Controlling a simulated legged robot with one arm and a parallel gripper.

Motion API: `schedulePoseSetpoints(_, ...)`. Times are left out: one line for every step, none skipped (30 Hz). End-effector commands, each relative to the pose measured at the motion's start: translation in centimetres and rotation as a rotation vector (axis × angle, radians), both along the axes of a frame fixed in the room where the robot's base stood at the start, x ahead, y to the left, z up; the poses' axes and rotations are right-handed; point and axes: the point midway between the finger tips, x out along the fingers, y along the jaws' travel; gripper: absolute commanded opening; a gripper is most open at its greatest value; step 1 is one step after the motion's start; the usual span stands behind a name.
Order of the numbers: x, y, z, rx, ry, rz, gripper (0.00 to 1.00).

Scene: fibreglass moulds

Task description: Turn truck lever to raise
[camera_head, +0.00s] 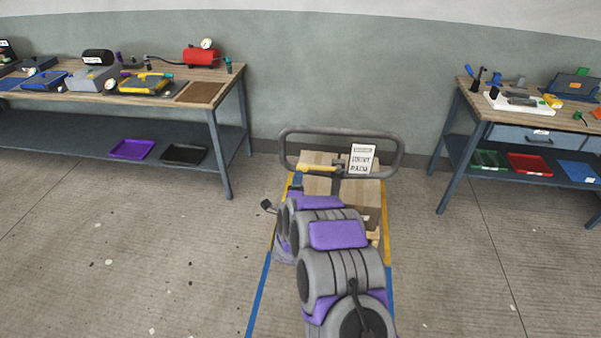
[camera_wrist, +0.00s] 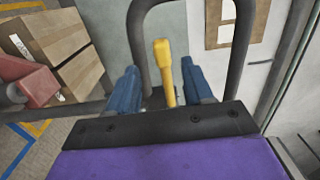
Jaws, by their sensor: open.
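The truck's yellow lever (camera_head: 316,168) sticks out sideways at the truck's grey loop handle (camera_head: 400,152). In the wrist view the yellow lever (camera_wrist: 164,72) stands upright between the two blue fingers of my gripper (camera_wrist: 159,68). The fingers are open, with a visible gap on each side of the lever. In the head view my gripper (camera_head: 298,180) is at the left end of the lever, partly hidden by my arm. The grey handle (camera_wrist: 141,40) rises behind the lever in the wrist view.
Cardboard boxes (camera_head: 358,195) stand behind the handle, partly hidden by my arm. A sign (camera_head: 362,159) shows at the handle. A workbench with tools (camera_head: 212,112) stands at the left, another (camera_head: 462,128) at the right. Yellow and blue floor lines flank my arm; the floor at left is clear.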

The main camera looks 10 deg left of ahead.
Motion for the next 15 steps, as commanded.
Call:
schedulePoseSetpoints(0.9,-0.2,0.0,0.001,-0.004,-0.002,0.51)
schedulePoseSetpoints(1.3,-0.2,0.0,0.001,-0.003,-0.002,0.51)
schedulePoseSetpoints(1.9,-0.2,-0.1,0.001,0.000,-0.002,0.51)
schedulePoseSetpoints(2.3,-0.3,-0.1,0.001,0.000,-0.002,0.51)
schedulePoseSetpoints(2.7,-0.3,-0.1,0.001,-0.001,-0.002,0.51)
schedulePoseSetpoints(3.3,-0.3,0.0,0.002,-0.003,-0.002,0.51)
schedulePoseSetpoints(3.7,-0.3,0.1,0.002,-0.004,-0.002,0.51)
schedulePoseSetpoints(4.1,-0.3,0.1,0.003,-0.003,-0.002,0.51)
schedulePoseSetpoints(4.5,-0.3,0.0,0.002,-0.001,-0.001,0.51)
schedulePoseSetpoints(4.8,-0.3,0.0,0.002,-0.001,-0.001,0.51)
schedulePoseSetpoints(5.0,-0.2,0.0,0.002,-0.001,-0.001,0.51)
schedulePoseSetpoints(5.4,-0.2,0.1,0.002,-0.003,-0.001,0.51)
schedulePoseSetpoints(5.6,-0.1,0.1,0.002,-0.004,-0.001,0.51)
schedulePoseSetpoints(5.8,-0.1,0.1,0.002,-0.004,-0.001,0.51)
schedulePoseSetpoints(6.1,0.0,0.1,0.002,-0.003,-0.001,0.51)
